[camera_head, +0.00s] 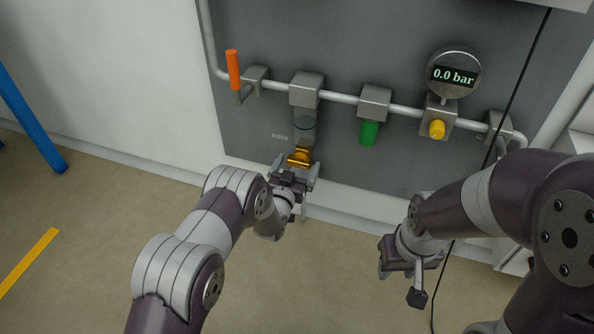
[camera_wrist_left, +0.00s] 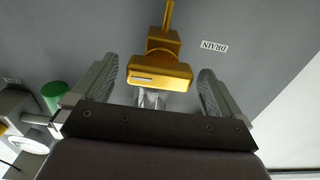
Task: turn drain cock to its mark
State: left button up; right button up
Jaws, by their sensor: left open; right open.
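The yellow drain cock (camera_head: 300,157) sits under the clear bowl (camera_head: 305,128) of the left unit on the pipe. In the left wrist view the drain cock (camera_wrist_left: 160,70) shows a wide handle with a pale line on its face, lying roughly across the view. My left gripper (camera_head: 296,172) is just below the cock, open, and its two fingers (camera_wrist_left: 156,92) stand on either side of the handle, apart from it. A DRAIN label (camera_wrist_left: 215,47) is on the panel beside the cock. I cannot make out a separate mark. My right gripper (camera_head: 402,280) hangs open and empty at the lower right.
An orange lever (camera_head: 233,70) stands upright on the pipe at the left. A green cylinder (camera_head: 369,132), a yellow knob (camera_head: 437,129) and a gauge (camera_head: 454,74) reading 0.0 bar are to the right. A thin black cable (camera_head: 510,105) crosses in front of the panel. The floor below is clear.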

pick_arm(q)
jog(key=shift+c, duration=0.3)
jog(key=c, duration=1)
jog(key=shift+r+n, duration=0.1)
jog(key=shift+n, duration=0.2)
jog(key=n+p, duration=0.1)
jog(key=n, duration=0.1)
jog(key=shift+n, duration=0.4)
jog(key=n+p, duration=0.1)
jog(key=n, duration=0.4)
jog(key=shift+r+n, duration=0.1)
jog(key=shift+n, duration=0.2)
jog(key=n+p, duration=0.1)
jog(key=n, duration=0.3)
jog(key=shift+w+n, duration=0.1)
jog(key=shift+n, duration=2.3)
jog(key=shift+r, duration=0.1)
